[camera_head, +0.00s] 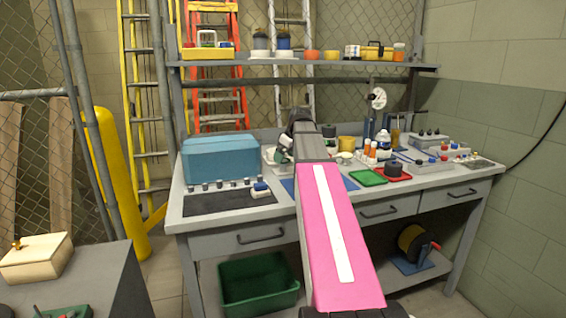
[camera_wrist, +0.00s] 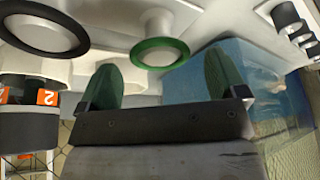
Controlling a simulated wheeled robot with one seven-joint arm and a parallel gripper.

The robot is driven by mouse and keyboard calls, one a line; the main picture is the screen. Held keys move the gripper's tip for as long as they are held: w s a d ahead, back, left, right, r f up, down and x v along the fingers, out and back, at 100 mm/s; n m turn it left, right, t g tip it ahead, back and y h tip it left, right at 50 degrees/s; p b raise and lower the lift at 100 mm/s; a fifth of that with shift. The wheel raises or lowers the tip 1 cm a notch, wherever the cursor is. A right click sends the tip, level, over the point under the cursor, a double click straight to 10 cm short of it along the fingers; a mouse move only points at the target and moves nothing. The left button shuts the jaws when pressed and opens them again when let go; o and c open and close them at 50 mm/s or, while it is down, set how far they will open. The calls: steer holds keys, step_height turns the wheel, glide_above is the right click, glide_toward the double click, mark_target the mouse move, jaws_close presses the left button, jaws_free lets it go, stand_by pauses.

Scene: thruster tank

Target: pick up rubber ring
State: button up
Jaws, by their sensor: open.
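In the wrist view a green ring (camera_wrist: 161,52) shows around a pale round centre, just beyond the fingertips of my gripper (camera_wrist: 161,75). A larger black ring (camera_wrist: 42,33) with a pale centre lies to its left. Either could be the rubber ring; I cannot tell which. My gripper is open, with one dark green finger on each side and nothing visible between them. The green ring appears in line with the gap; I see no contact. In the head view my arm reaches over the workbench (camera_head: 235,229) and hides much of the ring area.
A blue box (camera_head: 220,158) stands left of my gripper and also shows in the wrist view (camera_wrist: 275,85). Green (camera_head: 367,177) and red (camera_head: 396,173) trays lie to the right. Bottles and small parts crowd the bench back. A shelf (camera_head: 305,63) hangs above.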

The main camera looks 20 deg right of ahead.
steer(key=shift+w+a+f, duration=0.1)
steer(key=shift+f, duration=0.25)
steer(key=c, duration=1)
steer(key=shift+r, duration=0.1)
